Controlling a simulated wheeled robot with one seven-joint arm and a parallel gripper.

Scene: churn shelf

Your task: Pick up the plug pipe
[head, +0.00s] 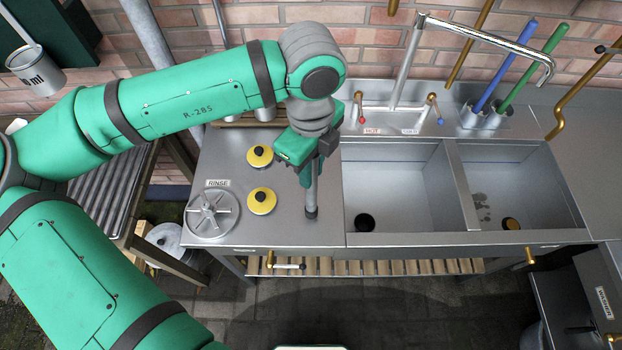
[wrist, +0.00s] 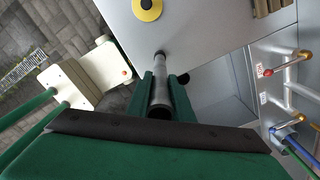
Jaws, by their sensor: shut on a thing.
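The plug pipe (head: 312,197) is a grey metal tube with a darker lower end. It hangs upright below my gripper (head: 309,172), over the front right part of the steel counter, left of the sink. My gripper is shut on it. In the wrist view, the pipe (wrist: 160,84) runs between the two green fingers of my gripper (wrist: 161,92). I cannot tell whether its lower end touches the counter. The fingers hide part of the pipe.
Two yellow discs with black knobs (head: 262,201) and a round metal wheel (head: 212,213) marked RINSE lie on the counter to the left. A two-basin sink (head: 400,190) is to the right, with a tall faucet (head: 405,65). Blue and green sticks (head: 530,68) stand behind it.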

